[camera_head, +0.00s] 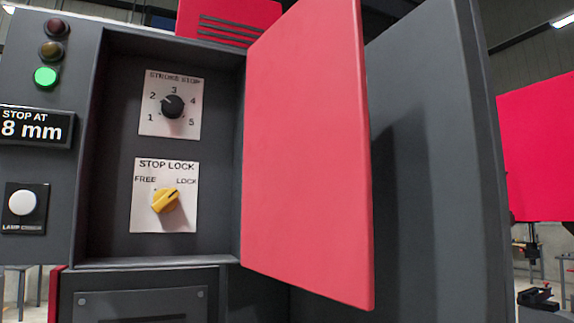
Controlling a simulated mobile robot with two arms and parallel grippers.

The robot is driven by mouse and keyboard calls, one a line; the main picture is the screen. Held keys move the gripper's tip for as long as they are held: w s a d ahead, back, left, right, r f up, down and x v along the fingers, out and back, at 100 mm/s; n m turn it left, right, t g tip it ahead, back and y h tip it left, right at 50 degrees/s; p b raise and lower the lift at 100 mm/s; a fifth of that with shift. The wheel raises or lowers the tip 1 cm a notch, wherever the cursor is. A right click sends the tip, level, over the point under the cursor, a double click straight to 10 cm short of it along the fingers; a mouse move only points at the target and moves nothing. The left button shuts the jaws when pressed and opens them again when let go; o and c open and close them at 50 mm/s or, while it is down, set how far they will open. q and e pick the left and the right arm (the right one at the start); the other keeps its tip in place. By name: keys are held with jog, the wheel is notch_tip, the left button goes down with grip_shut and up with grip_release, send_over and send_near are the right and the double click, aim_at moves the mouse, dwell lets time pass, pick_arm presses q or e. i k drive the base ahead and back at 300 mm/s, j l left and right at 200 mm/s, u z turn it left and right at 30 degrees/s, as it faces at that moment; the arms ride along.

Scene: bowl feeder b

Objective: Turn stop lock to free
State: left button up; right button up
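The stop lock knob (165,201) is yellow and sits on a white plate (148,222) marked STOP LOCK, with FREE at upper left and LOCK at upper right. Its dark pointer mark is at the upper right end, toward LOCK. The plate is on the back wall of an open recess in a dark grey cabinet (90,40). Neither of my grippers shows in this view, and nothing touches the knob.
A red door (305,150) stands open at the recess's right side. Above the knob is a black STROKE STOP dial (173,106), its pointer near 2. A green lamp (45,77), a STOP AT 8 mm display (35,127) and a white button (22,202) are at left.

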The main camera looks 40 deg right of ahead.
aim_at(165, 200)
jog(key=l+u, duration=0.15)
jog(key=l, duration=0.3)
jog(key=k+l+u, duration=0.1)
jog(key=l, duration=0.3)
jog(key=k+l+u, duration=0.15)
jog(key=l, duration=0.25)
jog(key=k+l+u, duration=0.1)
jog(key=l, duration=0.35)
